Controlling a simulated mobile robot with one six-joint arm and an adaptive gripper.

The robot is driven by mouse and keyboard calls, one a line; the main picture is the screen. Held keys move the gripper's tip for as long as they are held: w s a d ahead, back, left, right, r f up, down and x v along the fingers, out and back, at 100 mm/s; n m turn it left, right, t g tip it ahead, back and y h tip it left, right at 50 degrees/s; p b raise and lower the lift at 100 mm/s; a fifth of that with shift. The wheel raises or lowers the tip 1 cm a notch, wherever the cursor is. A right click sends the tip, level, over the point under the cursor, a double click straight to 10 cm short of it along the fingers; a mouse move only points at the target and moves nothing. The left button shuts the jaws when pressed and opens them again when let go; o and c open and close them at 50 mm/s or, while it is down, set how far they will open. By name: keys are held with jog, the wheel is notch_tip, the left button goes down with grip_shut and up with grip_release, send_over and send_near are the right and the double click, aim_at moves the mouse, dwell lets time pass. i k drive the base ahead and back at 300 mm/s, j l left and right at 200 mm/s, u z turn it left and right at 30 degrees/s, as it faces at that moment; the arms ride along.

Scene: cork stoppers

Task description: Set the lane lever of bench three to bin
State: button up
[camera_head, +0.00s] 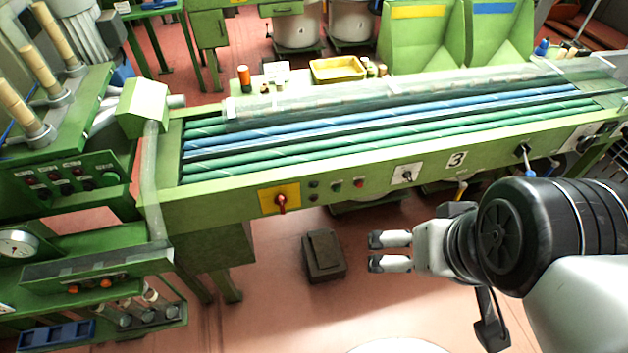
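Bench three is the long green bench (230,208) with a "3" plate (456,160) on its front panel. Its front carries a red rotary handle on a yellow plate (267,203), small buttons, a dark knob on a white plate (406,173), a yellow-ended lever (461,187) and a black lever with a blue part (525,160). I cannot tell which is the lane lever, and no bin marking is legible. My gripper (389,251) is in front of and below the panel, pointing left. Its two fingers are apart with nothing between them, and it touches no control.
A dark block (323,256) lies on the red floor below. A green machine with a button panel (75,185) stands at left. Floor between block and gripper is clear.

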aim_at(529, 174)
jog(key=z, duration=1.35)
